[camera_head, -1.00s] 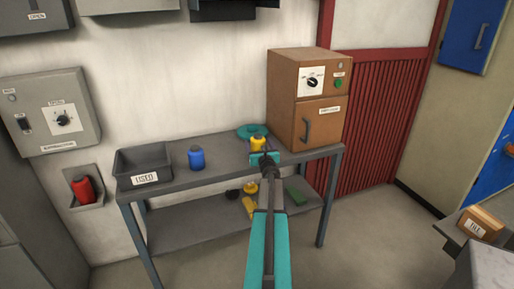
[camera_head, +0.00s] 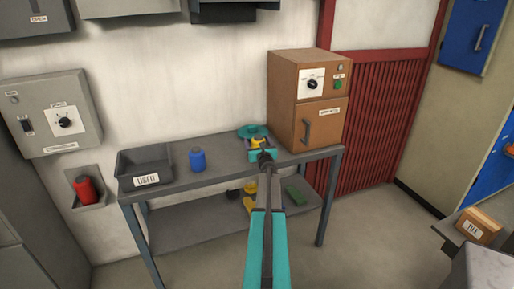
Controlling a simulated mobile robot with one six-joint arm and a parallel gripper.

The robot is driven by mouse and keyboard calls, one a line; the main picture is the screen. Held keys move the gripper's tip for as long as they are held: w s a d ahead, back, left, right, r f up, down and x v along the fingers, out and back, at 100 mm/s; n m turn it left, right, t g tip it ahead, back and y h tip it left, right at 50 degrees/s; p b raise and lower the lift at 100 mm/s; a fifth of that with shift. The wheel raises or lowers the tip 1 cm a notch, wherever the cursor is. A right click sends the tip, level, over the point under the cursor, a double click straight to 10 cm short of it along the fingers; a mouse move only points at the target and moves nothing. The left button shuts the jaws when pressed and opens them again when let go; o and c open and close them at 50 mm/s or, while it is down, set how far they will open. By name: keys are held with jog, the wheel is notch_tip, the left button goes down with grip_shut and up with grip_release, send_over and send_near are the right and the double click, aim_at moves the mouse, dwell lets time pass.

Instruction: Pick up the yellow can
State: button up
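The yellow can (camera_head: 257,141) stands on the grey table's top, left of the brown oven and in front of a teal round thing. My gripper (camera_head: 260,149) is at the can, on its near side, and covers its lower part. The fingers are small and partly hidden by the wrist, so I cannot tell whether they are open or shut on the can.
The brown oven (camera_head: 308,97) stands close on the right. A blue can (camera_head: 197,160) and a grey bin (camera_head: 143,168) stand to the left. A teal disc (camera_head: 251,130) lies behind the can. Several items lie on the lower shelf (camera_head: 190,228).

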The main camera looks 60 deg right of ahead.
jog(key=shift+w+d, duration=0.4)
jog(key=shift+d, duration=0.05)
dwell(0.3)
jog(key=c, duration=1.4)
jog(key=shift+r, duration=0.15)
jog(key=shift+c, duration=0.2)
jog(key=shift+r, duration=0.4)
jog(key=s+a+r+b, duration=0.3)
jog(key=s+a, duration=0.6)
jog(key=s, duration=0.3)
jog(key=shift+s+a+r, duration=0.3)
jog(key=shift+s+r, duration=0.1)
jog(key=shift+r, duration=0.1)
